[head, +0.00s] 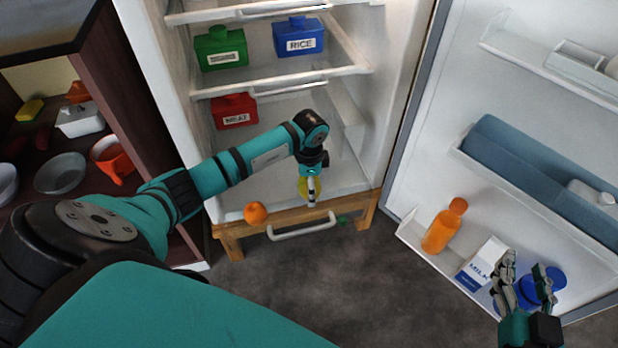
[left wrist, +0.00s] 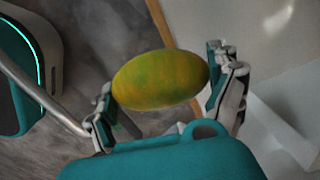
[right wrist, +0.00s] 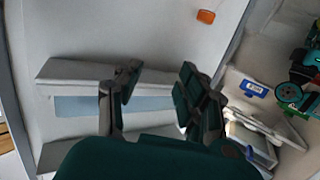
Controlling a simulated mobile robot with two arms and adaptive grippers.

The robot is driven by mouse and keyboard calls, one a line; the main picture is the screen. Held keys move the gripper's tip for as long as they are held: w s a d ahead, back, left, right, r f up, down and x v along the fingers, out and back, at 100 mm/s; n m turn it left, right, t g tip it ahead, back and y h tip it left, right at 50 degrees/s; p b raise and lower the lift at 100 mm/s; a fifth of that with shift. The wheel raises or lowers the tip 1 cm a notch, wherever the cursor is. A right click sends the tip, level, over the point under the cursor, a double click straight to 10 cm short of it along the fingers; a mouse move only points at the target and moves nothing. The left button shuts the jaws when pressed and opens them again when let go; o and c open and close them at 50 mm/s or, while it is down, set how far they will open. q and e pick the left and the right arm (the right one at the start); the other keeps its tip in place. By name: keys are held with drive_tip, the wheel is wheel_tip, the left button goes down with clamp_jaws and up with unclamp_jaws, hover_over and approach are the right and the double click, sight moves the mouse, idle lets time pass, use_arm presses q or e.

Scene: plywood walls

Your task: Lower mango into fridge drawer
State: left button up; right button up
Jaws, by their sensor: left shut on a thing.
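The yellow-green mango (left wrist: 160,79) is between the fingers of my left gripper (left wrist: 168,95), which is shut on it. In the head view the mango (head: 303,187) shows partly behind my left gripper (head: 311,190), low in the open fridge near its front edge. The bottom fridge drawer (head: 285,210) has a white handle (head: 301,227) and a wooden frame below it. An orange (head: 256,212) is at its front left. My right gripper (head: 524,284) is open and empty by the door; its fingers are also apart in the right wrist view (right wrist: 155,95).
Green (head: 221,50), blue RICE (head: 298,37) and red (head: 234,111) boxes stand on fridge shelves. The open door (head: 480,150) holds an orange bottle (head: 443,228) and a milk carton (head: 484,264). A dark cabinet with dishes is at left. The floor (head: 330,270) in front is clear.

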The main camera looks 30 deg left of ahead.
use_arm(q)
drive_tip(key=shift+f+b, duration=0.4)
drive_tip(key=shift+f, duration=0.25)
use_arm(e)
drive_tip(key=shift+w+a+r+t+y, duration=0.15)
drive_tip(key=shift+r+t, duration=0.15)
drive_tip(key=shift+r, duration=0.2)
drive_tip(key=shift+a+r+t+y, duration=0.1)
drive_tip(key=shift+r+t, duration=0.2)
drive_tip(key=shift+r, duration=0.25)
drive_tip(key=shift+w+a+r+t+y, duration=0.15)
drive_tip(key=shift+r+t, duration=0.15)
drive_tip(key=shift+r, duration=0.2)
use_arm(q)
drive_tip(key=shift+f+b, duration=0.35)
drive_tip(key=shift+f, duration=0.3)
use_arm(e)
drive_tip(key=shift+s+r+t+y, duration=0.2)
drive_tip(key=shift+r+t+y, duration=0.1)
drive_tip(key=shift+r+t, duration=0.9)
idle(0.4)
